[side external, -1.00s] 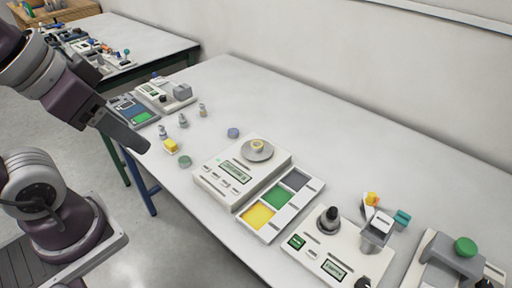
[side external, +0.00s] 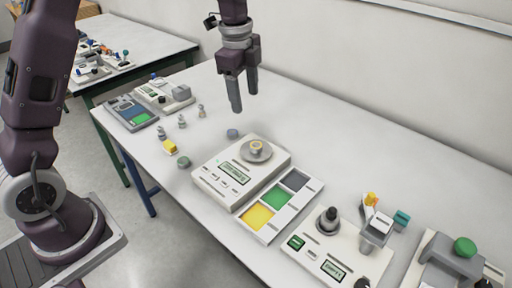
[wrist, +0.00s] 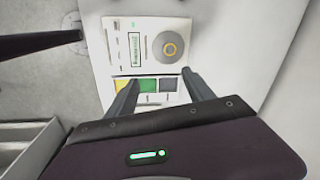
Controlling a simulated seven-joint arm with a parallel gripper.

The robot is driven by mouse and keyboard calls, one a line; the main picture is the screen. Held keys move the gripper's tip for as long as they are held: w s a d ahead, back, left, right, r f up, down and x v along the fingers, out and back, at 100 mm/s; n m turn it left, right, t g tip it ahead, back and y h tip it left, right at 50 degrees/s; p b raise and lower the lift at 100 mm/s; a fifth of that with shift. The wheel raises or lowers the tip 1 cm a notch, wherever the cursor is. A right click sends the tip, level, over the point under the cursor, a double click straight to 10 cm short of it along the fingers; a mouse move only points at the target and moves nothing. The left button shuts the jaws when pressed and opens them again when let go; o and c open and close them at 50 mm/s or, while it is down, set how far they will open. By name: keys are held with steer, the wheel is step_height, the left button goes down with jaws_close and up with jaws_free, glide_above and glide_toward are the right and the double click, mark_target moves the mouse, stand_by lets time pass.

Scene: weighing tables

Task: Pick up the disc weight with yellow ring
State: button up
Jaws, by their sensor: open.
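The disc weight with a yellow ring (side external: 257,147) sits on the round grey pan of the white scale (side external: 211,186). My gripper (side external: 243,104) is open and empty, pointing down above the table, up and behind the scale in the side view. In the wrist view my two fingers (wrist: 160,79) stand apart over the coloured tray, and nothing is between them that they touch.
A tray with yellow, green and grey squares (side external: 262,229) adjoins the scale. A blue-grey disc (side external: 232,133), a green disc (side external: 183,161), a yellow block (side external: 170,146) and small metal weights (side external: 182,121) lie left. Another device (side external: 310,255) stands right. The table along the wall is clear.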

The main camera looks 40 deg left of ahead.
mark_target(256, 145)
steer(key=w+f+m, duration=0.1)
steer(key=w+f, duration=0.1)
steer(key=f, duration=0.1)
steer(key=w+a+f+m+g, duration=0.1)
steer(key=f+m, duration=0.1)
steer(key=f, duration=0.2)
steer(key=w+f+m, duration=0.1)
steer(key=w+f, duration=0.1)
steer(key=f, duration=0.2)
steer(key=shift+w+a+f+m, duration=0.15)
steer(key=shift+w+a+m, duration=0.15)
steer(key=shift+w+m, duration=0.1)
steer(key=f, duration=0.7)
steer(key=shift+s+d+f, duration=0.2)
steer(key=shift+f, duration=0.15)
jaws_close()
